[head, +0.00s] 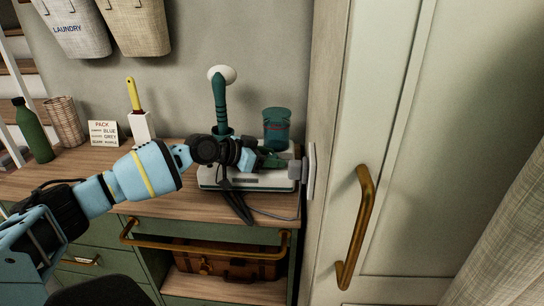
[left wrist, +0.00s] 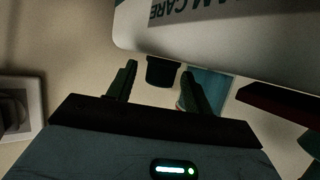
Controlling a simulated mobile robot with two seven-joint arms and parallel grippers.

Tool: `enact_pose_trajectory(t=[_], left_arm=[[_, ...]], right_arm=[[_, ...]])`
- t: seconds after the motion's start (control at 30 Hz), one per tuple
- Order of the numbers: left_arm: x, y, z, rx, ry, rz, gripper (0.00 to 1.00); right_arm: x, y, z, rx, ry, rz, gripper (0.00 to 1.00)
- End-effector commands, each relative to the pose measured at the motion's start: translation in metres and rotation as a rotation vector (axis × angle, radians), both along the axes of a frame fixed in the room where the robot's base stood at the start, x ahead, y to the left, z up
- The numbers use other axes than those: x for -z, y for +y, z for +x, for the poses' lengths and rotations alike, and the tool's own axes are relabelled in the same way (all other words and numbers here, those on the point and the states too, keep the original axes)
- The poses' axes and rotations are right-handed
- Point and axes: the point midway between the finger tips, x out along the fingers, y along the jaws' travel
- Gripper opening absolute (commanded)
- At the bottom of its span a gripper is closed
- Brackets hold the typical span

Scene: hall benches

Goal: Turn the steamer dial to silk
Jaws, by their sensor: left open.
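The steamer (head: 247,184) stands on the wooden bench top against the cabinet side. It has a pale base, a green wand (head: 219,95) with a white head and a teal tank (head: 277,130). My left gripper (head: 272,160) is over the base, in front of the tank, and covers part of it. In the left wrist view its two dark fingers (left wrist: 158,82) are apart with nothing held between them. A teal part (left wrist: 208,88) shows behind the right finger. I cannot make out the dial or its setting. My right gripper is not in view.
A pale panel lettered "AM CARE" (left wrist: 225,35) is close above the fingers in the left wrist view. A brass rail (head: 205,245) runs below. A card (head: 103,133), bottle (head: 32,130) and basket (head: 65,122) stand left.

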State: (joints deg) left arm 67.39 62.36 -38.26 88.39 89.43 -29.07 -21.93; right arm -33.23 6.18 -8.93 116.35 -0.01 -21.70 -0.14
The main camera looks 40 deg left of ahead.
Motion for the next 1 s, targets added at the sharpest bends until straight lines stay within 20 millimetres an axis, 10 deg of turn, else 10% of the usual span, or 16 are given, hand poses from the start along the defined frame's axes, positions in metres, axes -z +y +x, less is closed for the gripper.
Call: enact_pose_trajectory(t=[0.37, 0.73, 1.0], left_arm=[[0.0031, -0.0032, 0.0058, 0.000, 0.000, 0.001, 0.51], [0.0030, -0.0031, 0.0057, 0.000, 0.000, 0.001, 0.06], [0.0001, -0.0035, 0.0056, -0.015, -0.001, 0.000, 0.06]], right_arm=[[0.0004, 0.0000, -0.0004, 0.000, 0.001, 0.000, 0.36], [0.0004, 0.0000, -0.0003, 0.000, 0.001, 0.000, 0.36], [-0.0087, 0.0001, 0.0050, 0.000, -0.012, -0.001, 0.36]])
